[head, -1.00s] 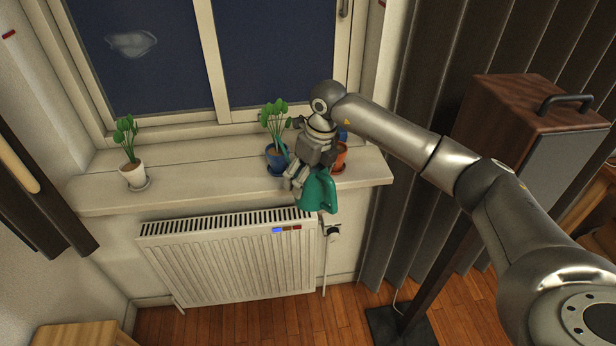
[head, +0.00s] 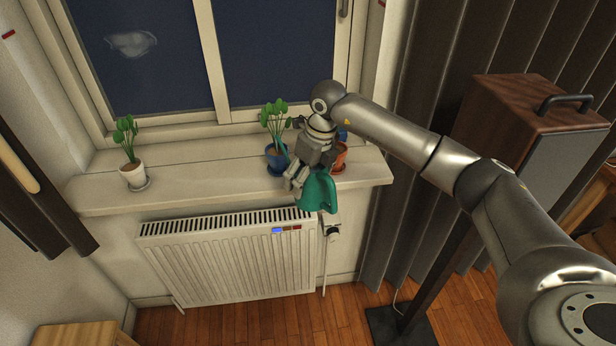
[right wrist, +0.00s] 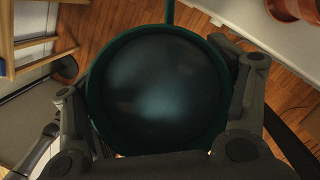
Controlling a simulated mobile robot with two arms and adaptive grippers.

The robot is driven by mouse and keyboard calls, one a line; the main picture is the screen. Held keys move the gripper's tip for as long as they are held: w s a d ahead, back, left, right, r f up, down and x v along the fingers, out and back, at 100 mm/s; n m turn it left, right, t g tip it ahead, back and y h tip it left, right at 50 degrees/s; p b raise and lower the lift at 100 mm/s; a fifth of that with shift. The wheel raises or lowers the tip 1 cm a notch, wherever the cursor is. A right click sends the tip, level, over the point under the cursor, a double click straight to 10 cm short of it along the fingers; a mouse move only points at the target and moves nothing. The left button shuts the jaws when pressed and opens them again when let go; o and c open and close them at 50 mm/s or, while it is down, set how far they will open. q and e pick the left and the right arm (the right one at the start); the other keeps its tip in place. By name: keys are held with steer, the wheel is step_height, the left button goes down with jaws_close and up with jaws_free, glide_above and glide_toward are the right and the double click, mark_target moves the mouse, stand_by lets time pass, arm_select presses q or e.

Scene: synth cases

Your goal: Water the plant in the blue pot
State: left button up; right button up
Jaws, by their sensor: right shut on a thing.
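The blue pot (head: 275,165) with a leafy green plant (head: 274,121) stands on the windowsill, on a blue saucer. My right gripper (head: 295,182) is shut on a teal watering can (head: 318,192), just right of the blue pot and at the sill's front edge. The can looks tilted, and a thin teal part of it reaches up toward the blue pot. The gripper partly hides the can. In the right wrist view, the can's round body (right wrist: 160,90) sits between the fingers. I cannot make out any water flowing. My left gripper is not in view.
An orange pot (head: 341,160) stands close behind my right gripper, partly hidden. A white pot (head: 132,177) with a plant stands at the left of the windowsill (head: 205,181). A radiator (head: 230,255) is below. A wooden speaker-like box (head: 520,110) stands at the right.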

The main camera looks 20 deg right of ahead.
steer(key=shift+r+p, duration=0.3)
stand_by(0.4)
steer(key=shift+r+g+p, duration=0.4)
steer(key=shift+r+p, duration=0.1)
steer(key=shift+p, duration=0.2)
steer(key=shift+r, duration=0.2)
steer(key=shift+f, duration=0.1)
